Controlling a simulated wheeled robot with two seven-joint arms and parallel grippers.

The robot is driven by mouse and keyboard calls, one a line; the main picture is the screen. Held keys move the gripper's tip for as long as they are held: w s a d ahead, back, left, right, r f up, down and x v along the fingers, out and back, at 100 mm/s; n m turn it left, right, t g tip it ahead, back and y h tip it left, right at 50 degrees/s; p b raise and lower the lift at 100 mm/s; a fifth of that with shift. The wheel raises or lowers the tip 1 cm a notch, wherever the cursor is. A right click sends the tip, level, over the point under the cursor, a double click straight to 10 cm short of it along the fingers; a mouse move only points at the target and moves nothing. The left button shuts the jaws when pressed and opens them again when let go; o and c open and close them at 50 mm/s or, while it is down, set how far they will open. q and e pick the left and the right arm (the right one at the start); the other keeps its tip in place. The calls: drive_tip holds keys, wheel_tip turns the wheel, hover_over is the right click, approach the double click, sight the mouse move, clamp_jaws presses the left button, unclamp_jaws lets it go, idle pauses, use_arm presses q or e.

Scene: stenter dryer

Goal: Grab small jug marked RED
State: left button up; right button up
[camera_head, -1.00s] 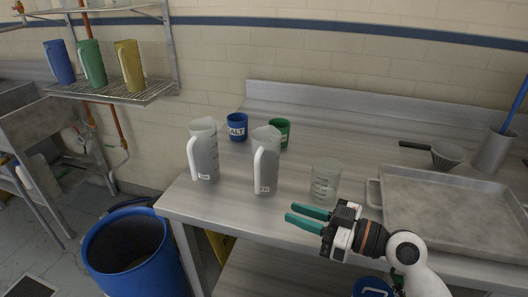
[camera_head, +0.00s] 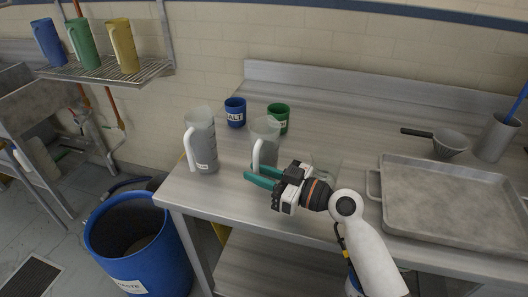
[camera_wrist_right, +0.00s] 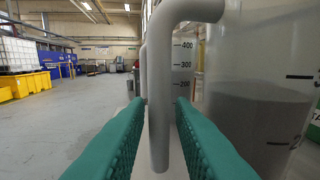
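Two translucent grey jugs with white handles stand upright on the steel table: a left jug (camera_head: 203,143) and a right jug (camera_head: 266,135). Each has a small label, but I cannot read RED on either. My right gripper (camera_head: 256,174) is at the right jug's handle side, low down. In the right wrist view its green fingers (camera_wrist_right: 161,110) are open, with the jug's handle (camera_wrist_right: 160,85) between them and gaps on both sides. The jug's body (camera_wrist_right: 260,110) fills the right of that view. My left gripper is not in view.
Behind stand a blue SALT cup (camera_head: 235,112) and a green cup (camera_head: 278,118). A clear beaker (camera_head: 327,166) is partly hidden behind my right gripper. A metal tray (camera_head: 455,238) lies to the right. A blue bin (camera_head: 140,245) stands on the floor at left.

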drive_tip(key=shift+x, duration=1.45)
clamp_jaws()
drive_tip(key=shift+r, duration=0.25)
